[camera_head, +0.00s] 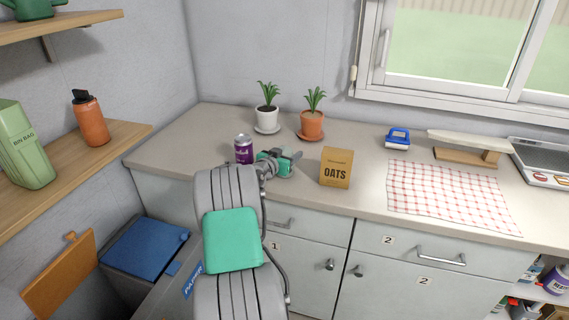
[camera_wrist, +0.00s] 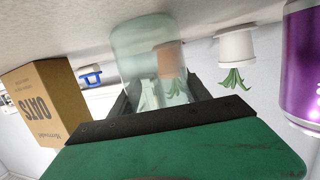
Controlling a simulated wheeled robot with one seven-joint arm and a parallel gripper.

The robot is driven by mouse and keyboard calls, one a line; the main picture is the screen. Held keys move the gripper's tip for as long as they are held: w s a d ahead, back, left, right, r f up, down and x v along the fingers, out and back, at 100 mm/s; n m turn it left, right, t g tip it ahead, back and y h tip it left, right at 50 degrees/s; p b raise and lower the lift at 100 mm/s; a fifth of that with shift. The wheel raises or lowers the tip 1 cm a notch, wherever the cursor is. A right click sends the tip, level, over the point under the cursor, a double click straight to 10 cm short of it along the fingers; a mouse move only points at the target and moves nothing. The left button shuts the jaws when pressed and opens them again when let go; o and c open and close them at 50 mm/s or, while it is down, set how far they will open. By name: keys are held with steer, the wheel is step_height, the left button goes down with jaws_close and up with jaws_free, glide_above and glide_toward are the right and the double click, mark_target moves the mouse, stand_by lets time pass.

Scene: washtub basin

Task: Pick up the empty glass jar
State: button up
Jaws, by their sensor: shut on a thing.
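The empty glass jar (camera_wrist: 148,45) is clear and faintly green, seen in the wrist view between my gripper's two dark fingers. My gripper (camera_wrist: 158,92) is shut on it. In the head view my gripper (camera_head: 288,160) is low over the counter, between the purple can and the oats box. The jar is hard to make out there. I cannot tell whether its base touches the counter.
The purple can (camera_head: 243,150) stands close left of my gripper; the oats box (camera_head: 336,168) stands to its right. A white-potted plant (camera_head: 267,117) and a terracotta-potted plant (camera_head: 312,123) stand behind. A checked cloth (camera_head: 445,190) and blue-handled brush (camera_head: 397,138) lie farther right.

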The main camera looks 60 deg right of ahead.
steer(key=shift+c, duration=0.8)
steer(key=shift+r, duration=0.1)
